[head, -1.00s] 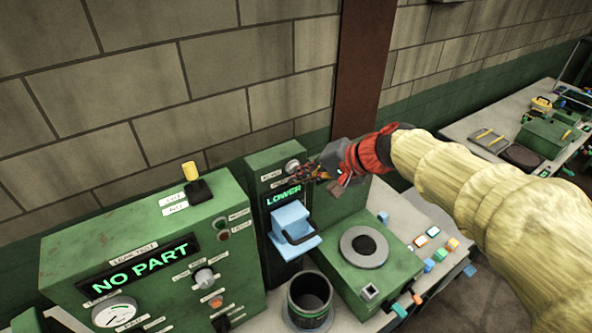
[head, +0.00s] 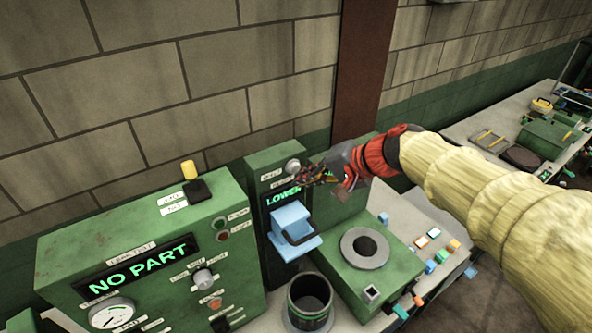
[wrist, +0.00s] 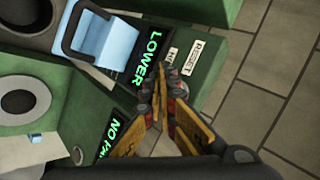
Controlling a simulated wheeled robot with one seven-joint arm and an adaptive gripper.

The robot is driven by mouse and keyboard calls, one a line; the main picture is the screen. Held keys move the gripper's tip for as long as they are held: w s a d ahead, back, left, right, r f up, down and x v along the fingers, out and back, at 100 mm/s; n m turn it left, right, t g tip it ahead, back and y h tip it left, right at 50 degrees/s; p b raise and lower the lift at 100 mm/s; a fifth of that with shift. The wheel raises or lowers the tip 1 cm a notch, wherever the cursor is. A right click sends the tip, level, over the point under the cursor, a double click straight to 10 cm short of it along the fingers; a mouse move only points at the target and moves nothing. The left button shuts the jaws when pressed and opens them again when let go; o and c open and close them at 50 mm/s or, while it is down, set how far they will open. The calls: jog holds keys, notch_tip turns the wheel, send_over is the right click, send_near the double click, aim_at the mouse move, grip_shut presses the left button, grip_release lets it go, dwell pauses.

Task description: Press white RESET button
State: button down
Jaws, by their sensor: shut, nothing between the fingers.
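The white round button (head: 292,166) sits near the top of the green press panel, above the LOWER display (head: 284,196). Small white labels stand beside it in the head view. In the wrist view the RESET label (wrist: 195,55) is readable at the panel's top edge. My gripper (head: 304,179) is shut and empty, its tips just right of and below the button in the head view. In the wrist view my gripper (wrist: 165,72) reaches the panel between the LOWER display (wrist: 149,56) and the labels. I cannot tell whether the tips touch the panel.
A blue-and-dark lever block (head: 293,230) juts out below the LOWER display. The green NO PART tester (head: 140,275) stands at left. A dark cup (head: 310,298) and a green block with a grey ring (head: 364,248) stand in front. A brick wall (head: 190,90) is behind.

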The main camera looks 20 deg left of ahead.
jog(key=s+d+b, duration=0.2)
jog(key=s+d, duration=0.1)
jog(key=shift+s+d, duration=0.1)
jog(key=shift+d, duration=0.3)
dwell(0.8)
jog(key=s+d+f+t+h+b, duration=0.1)
jog(key=s+d+f+h+b, duration=0.3)
jog(key=s+d+f+b, duration=0.5)
jog(key=s+d+f+n+t+h+b, duration=0.1)
jog(key=s+d+f+h+b, duration=0.4)
jog(key=s+d+f+b, duration=0.5)
jog(key=d+f, duration=0.6)
jog(key=d, duration=0.5)
jog(key=shift+s+t, duration=0.15)
jog(key=shift+t, duration=0.25)
